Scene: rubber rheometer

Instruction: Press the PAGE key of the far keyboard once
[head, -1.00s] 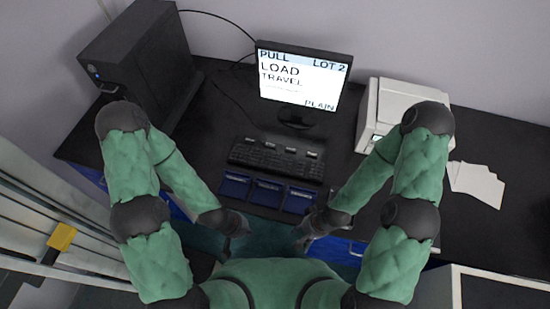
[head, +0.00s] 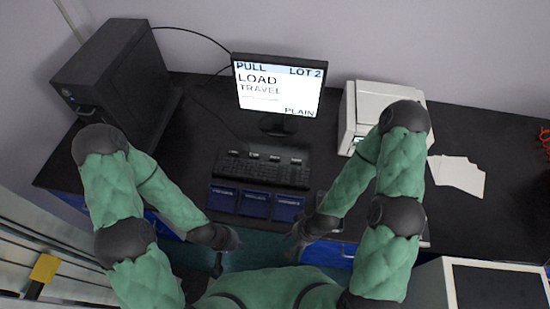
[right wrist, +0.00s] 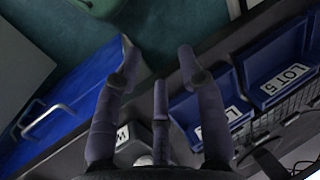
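The black keyboard (head: 262,170) lies on the dark desk in front of the monitor, with several small light-topped pieces along its back edge. Its key labels are too small to read in the head view. In the right wrist view part of the keyboard (right wrist: 283,118) shows at the right edge. My right gripper (head: 294,252) is near the front edge, right of the trays. In the right wrist view its fingers (right wrist: 158,75) are spread and empty.
Blue trays (head: 256,205) stand in front of the keyboard. The monitor (head: 278,90) reads PULL, LOT 2, LOAD, TRAVEL, PLAIN. A black computer tower (head: 115,85) stands left, a white printer (head: 385,105) right, with white cards (head: 457,175) beside it.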

